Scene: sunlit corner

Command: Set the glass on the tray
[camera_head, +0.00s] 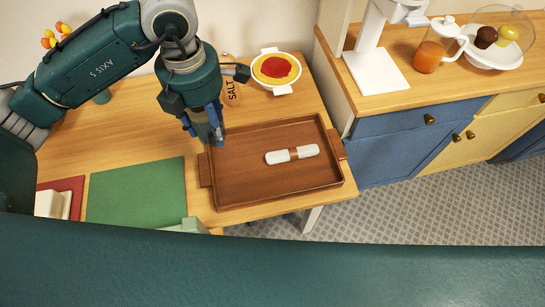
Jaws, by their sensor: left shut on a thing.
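My left gripper (206,132) comes in from the upper left and points down over the table, by the tray's upper left corner. Its blue fingers are shut on the glass (204,130), a dull see-through shape mostly hidden by the fingers. I cannot tell how high its base is above the wood. The brown wooden tray (250,182), with a handle at each side, lies at the table's right end. A white roll with a brown band (292,155) lies on it. My right gripper is not in view.
A salt shaker (232,93) and a white dish of yellow food with red topping (276,70) stand behind the tray. A green mat (137,192) lies left of it. The tray's left and front parts are clear. A blue and yellow counter (400,150) stands right.

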